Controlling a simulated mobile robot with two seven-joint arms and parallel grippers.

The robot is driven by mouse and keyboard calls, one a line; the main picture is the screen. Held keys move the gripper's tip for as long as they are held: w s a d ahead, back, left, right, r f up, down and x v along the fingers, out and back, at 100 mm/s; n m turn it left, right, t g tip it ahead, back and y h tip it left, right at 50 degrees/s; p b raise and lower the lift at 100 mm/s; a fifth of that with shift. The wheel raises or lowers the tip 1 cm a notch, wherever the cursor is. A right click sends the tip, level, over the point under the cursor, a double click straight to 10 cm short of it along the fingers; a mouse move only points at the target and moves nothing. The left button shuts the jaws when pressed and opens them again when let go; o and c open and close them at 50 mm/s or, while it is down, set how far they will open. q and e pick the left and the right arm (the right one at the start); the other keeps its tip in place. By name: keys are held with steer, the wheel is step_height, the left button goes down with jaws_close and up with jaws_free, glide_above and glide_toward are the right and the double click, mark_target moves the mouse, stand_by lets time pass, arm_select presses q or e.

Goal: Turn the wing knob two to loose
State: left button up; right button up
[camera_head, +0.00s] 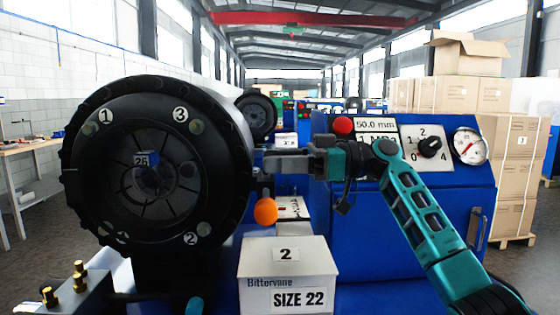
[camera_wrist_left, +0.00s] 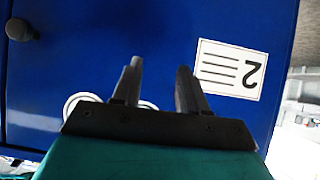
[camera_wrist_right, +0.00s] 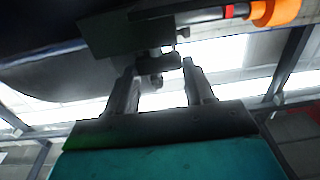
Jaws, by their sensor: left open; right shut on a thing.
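My right gripper (camera_head: 272,160) reaches in from the right in the head view, its fingers level beside the right side of the big black crimper head (camera_head: 232,165). In the right wrist view, its fingertips (camera_wrist_right: 160,72) are on either side of a small dark wing knob (camera_wrist_right: 158,62) and shut on it. In the head view the fingers and the head's edge hide this knob, and its number cannot be read. My left gripper (camera_wrist_left: 158,78) shows only in the left wrist view, open and empty, before a blue panel (camera_wrist_left: 100,40) with a label "2" (camera_wrist_left: 228,70).
An orange ball knob (camera_head: 265,211) hangs below my right gripper. A grey box (camera_head: 258,262) marked "2" and "SIZE 22" stands in front. The blue control cabinet (camera_head: 350,235) with red button, dial and gauge is at right. Brass fittings (camera_head: 79,275) stand at lower left.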

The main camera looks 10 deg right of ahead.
steer(key=o, duration=1)
steer(key=shift+o, duration=0.2)
steer(key=s+d, duration=0.2)
steer(key=d, duration=1)
steer(key=shift+s+d+b, duration=0.2)
steer(key=shift+d+b, duration=0.1)
